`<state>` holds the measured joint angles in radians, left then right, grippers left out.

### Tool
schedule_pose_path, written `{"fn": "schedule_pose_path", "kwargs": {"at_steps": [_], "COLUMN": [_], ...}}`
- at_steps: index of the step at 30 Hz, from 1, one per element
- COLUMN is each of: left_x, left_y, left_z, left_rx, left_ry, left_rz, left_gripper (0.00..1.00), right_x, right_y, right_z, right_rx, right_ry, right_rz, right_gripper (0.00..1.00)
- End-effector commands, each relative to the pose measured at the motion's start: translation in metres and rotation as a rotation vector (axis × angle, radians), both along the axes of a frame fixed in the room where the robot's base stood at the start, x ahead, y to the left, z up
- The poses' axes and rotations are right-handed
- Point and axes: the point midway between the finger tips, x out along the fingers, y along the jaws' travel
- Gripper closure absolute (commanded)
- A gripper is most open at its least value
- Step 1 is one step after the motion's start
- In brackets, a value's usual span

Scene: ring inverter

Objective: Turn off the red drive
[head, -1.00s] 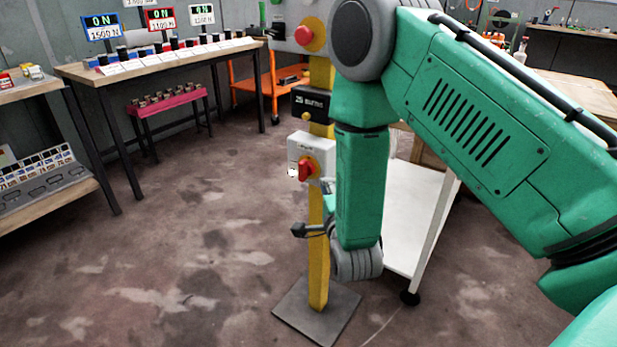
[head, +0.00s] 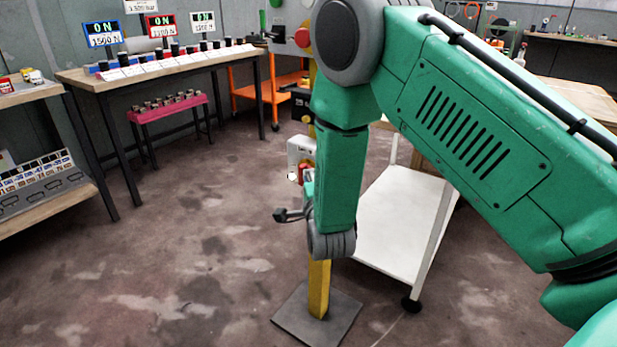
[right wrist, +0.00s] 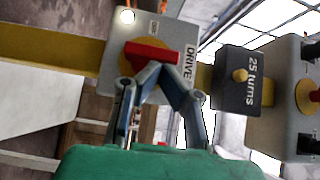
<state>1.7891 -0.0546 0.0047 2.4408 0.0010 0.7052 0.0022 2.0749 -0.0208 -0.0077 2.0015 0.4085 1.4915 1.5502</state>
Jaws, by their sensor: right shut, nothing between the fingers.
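The grey drive box (head: 300,151) is fixed to a yellow post. It carries a red rotary handle (head: 306,167), mostly hidden by my arm. In the right wrist view the red handle (right wrist: 151,53) sits on a yellow disc beside the letters "DRIVE", and its bar lies roughly along the post. A white lamp (right wrist: 127,16) is at the box's corner. My right gripper (right wrist: 158,70) is shut and empty, with its fingertips at the handle's edge; I cannot tell whether they touch it. A red-framed display (head: 160,26) reads ON. My left gripper is out of view.
A black "25 turns" box (right wrist: 237,80) and a grey box with a red button (head: 302,37) sit higher on the post. A white cart (head: 402,225) stands right of the post. A bench (head: 90,74) with displays is at back left. The floor between is clear.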

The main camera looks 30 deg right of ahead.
Motion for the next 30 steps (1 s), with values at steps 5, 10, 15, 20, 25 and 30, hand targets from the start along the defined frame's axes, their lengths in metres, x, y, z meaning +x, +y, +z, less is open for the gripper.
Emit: {"fn": "schedule_pose_path", "kwargs": {"at_steps": [5, 10, 15, 20, 25, 30], "left_x": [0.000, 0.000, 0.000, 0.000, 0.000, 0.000], "left_y": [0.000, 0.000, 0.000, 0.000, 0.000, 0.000], "left_z": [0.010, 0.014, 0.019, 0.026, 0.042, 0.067], "left_rx": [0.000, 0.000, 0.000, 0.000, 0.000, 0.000], "left_ry": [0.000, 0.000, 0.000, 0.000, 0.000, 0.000], "left_rz": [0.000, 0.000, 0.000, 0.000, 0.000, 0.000], "left_gripper": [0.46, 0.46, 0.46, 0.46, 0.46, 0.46], "right_x": [0.001, 0.001, 0.002, 0.003, 0.004, 0.007], "right_y": [0.000, 0.000, 0.000, 0.001, 0.002, 0.003], "right_z": [0.003, 0.003, 0.004, 0.006, 0.010, 0.016], "right_rx": [-0.014, -0.024, -0.034, -0.047, -0.072, -0.117], "right_ry": [0.036, 0.057, 0.083, 0.114, 0.179, 0.291], "right_rz": [0.000, 0.000, 0.000, 0.000, 0.001, 0.000], "right_gripper": [1.00, 1.00, 1.00, 1.00, 1.00, 1.00]}}
